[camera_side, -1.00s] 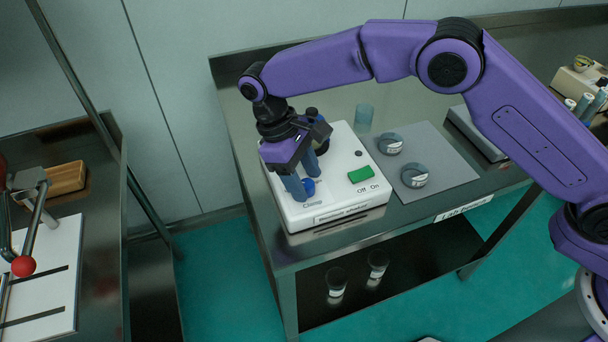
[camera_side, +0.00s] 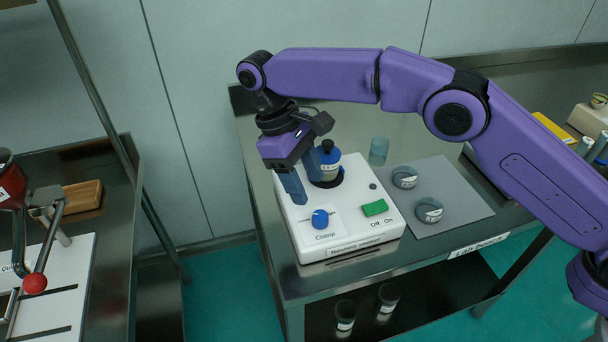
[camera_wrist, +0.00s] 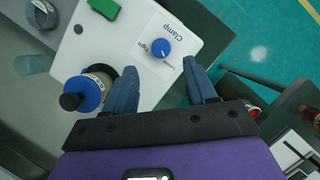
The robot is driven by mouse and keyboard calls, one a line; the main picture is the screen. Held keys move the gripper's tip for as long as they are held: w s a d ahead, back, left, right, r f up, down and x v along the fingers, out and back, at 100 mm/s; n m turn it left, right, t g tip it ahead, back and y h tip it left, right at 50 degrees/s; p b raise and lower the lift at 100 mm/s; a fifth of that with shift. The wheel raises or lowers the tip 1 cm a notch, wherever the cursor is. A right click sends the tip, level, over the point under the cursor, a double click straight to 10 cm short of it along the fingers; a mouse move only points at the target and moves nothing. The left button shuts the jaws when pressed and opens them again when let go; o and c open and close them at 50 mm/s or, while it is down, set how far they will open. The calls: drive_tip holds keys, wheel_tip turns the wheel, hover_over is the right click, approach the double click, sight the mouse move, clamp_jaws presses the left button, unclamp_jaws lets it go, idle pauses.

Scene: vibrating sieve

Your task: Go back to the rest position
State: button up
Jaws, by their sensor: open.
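My gripper (camera_side: 303,178) is open and empty, held above the white shaker box (camera_side: 345,242) in the side view. In the wrist view my gripper (camera_wrist: 165,85) has its two blue fingers apart, with the blue clamp knob (camera_wrist: 160,48) seen beyond them. The blue clamp knob (camera_side: 320,219) stands on the box front, clear of the fingers. A bottle with a blue cap (camera_side: 329,158) sits in the box's round holder, behind the fingers. The bottle also shows in the wrist view (camera_wrist: 85,92). The green switch (camera_side: 375,208) is at the box's right front.
Two round grey containers (camera_side: 405,177) (camera_side: 429,210) lie on a grey mat (camera_side: 460,205) right of the box. A clear blue beaker (camera_side: 379,151) stands behind them. Another bench with a wooden block (camera_side: 83,197) and a red-knobbed lever (camera_side: 35,283) is at left.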

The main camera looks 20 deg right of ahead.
drive_tip(key=shift+a+r, duration=0.1)
drive_tip(key=shift+r, duration=0.05)
drive_tip(key=shift+r, duration=0.1)
idle(0.5)
drive_tip(key=s+d+r+n+t+y, duration=0.1)
drive_tip(key=s+d+r, duration=0.2)
drive_tip(key=s+d, duration=0.3)
drive_tip(key=s+d+r+n+t+y, duration=0.1)
drive_tip(key=s+d+r, duration=0.25)
drive_tip(key=d, duration=0.35)
drive_tip(key=s+d+f, duration=0.1)
drive_tip(key=s+d, duration=0.8)
drive_tip(key=d, duration=0.2)
drive_tip(key=s+d+f+n+t+y, duration=0.1)
drive_tip(key=s+d+f, duration=0.1)
drive_tip(key=s+d, duration=0.7)
drive_tip(key=shift+d+f+y, duration=0.25)
drive_tip(key=shift+d+y, duration=0.05)
drive_tip(key=shift+d, duration=0.55)
